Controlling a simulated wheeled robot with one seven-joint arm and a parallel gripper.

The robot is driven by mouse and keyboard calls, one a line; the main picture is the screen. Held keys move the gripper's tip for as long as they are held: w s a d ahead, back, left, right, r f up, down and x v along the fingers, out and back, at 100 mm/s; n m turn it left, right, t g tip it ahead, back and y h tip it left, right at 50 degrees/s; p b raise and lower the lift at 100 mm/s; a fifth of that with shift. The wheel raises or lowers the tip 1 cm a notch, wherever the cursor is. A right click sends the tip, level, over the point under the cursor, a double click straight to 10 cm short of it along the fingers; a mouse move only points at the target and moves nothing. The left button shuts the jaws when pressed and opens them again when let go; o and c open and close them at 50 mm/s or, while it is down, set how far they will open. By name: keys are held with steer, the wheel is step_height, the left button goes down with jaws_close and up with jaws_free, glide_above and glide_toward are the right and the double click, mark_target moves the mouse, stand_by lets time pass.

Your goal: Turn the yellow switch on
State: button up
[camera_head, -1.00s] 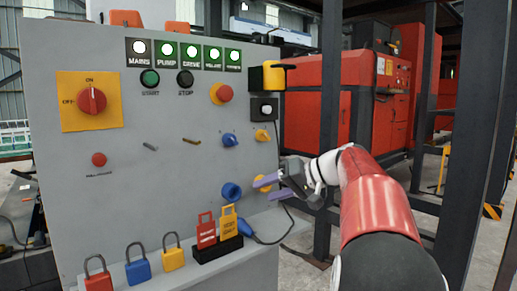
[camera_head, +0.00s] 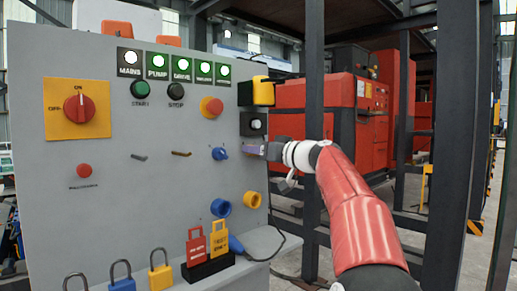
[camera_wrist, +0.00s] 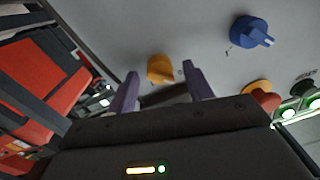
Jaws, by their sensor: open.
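The small yellow switch (camera_wrist: 160,68) is on the grey panel, ahead of and between my fingertips in the wrist view. In the head view my gripper (camera_head: 252,149) covers its place. My gripper is open at the panel's right edge, with its purple fingers pointing at the panel. Nothing is held between them. I cannot tell whether either finger touches the switch. The blue switch (camera_head: 220,153) sits just left of the gripper, and it also shows in the wrist view (camera_wrist: 250,30).
A red push button (camera_head: 211,107) is above. A blue socket (camera_head: 221,207) and a yellow socket (camera_head: 252,200) are below. Padlocks (camera_head: 161,278) and tags stand along the bottom. A black-and-yellow box (camera_head: 262,92) juts out at upper right. A dark post (camera_head: 314,100) stands behind my arm.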

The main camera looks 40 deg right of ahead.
steer(key=shift+w, duration=0.15)
steer(key=c, duration=0.9)
steer(key=shift+c, duration=0.2)
steer(key=shift+f, duration=0.1)
steer(key=shift+a+f+m+t+h+b, duration=0.1)
steer(key=shift+m+t+h+b, duration=0.15)
steer(key=shift+m, duration=4.4)
steer(key=shift+f+m+t+h+b, duration=0.15)
steer(key=shift+m+h+b, duration=0.15)
steer(key=shift+m, duration=4.35)
